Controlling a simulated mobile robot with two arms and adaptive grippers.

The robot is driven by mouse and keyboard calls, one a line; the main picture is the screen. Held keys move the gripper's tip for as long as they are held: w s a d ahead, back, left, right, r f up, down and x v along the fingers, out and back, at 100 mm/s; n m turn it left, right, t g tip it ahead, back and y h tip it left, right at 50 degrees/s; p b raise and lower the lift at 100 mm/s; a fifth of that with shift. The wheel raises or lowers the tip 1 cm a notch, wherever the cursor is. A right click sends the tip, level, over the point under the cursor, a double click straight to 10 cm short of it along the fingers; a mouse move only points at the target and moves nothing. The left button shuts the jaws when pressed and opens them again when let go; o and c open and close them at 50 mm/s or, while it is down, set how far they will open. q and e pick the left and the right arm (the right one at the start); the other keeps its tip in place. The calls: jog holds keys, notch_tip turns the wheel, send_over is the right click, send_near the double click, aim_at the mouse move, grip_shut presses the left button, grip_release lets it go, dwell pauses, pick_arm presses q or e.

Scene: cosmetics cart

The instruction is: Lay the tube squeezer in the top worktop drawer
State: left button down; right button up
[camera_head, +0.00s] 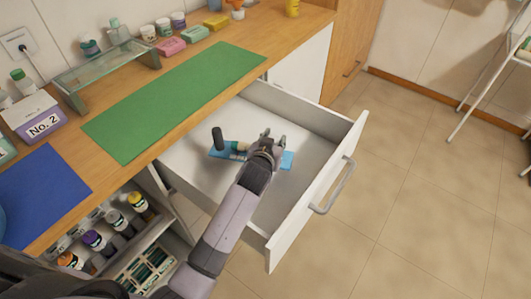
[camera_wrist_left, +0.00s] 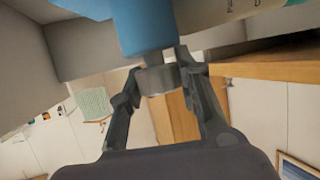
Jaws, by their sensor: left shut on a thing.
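The tube squeezer (camera_head: 217,153) is a flat blue piece with a dark upright knob at its left end and a pale, green-banded part along it. It is over the inside of the open top worktop drawer (camera_head: 310,157); I cannot tell if it touches the bottom. My left gripper (camera_head: 270,143) is over the drawer, at the squeezer's right part, partly hiding it. In the left wrist view the fingers (camera_wrist_left: 160,78) are shut on a grey round part below the squeezer's blue body (camera_wrist_left: 146,24). My right gripper is not in view.
The worktop (camera_head: 85,190) above the drawer carries a green mat (camera_head: 175,100), a blue mat (camera_head: 42,185) and a glass shelf (camera_head: 107,66). Below the worktop, an open rack (camera_head: 130,238) holds several bottles. The drawer's front has a grey handle (camera_head: 335,187); the floor beyond is clear.

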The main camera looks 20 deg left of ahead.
pick_arm(q)
jog(key=shift+s+d+f, duration=0.15)
jog(key=shift+f, duration=0.7)
notch_tip(320, 180, down, 4)
jog(key=shift+r, duration=0.25)
jog(key=shift+f, duration=0.25)
jog(key=c, duration=1.2)
grip_release()
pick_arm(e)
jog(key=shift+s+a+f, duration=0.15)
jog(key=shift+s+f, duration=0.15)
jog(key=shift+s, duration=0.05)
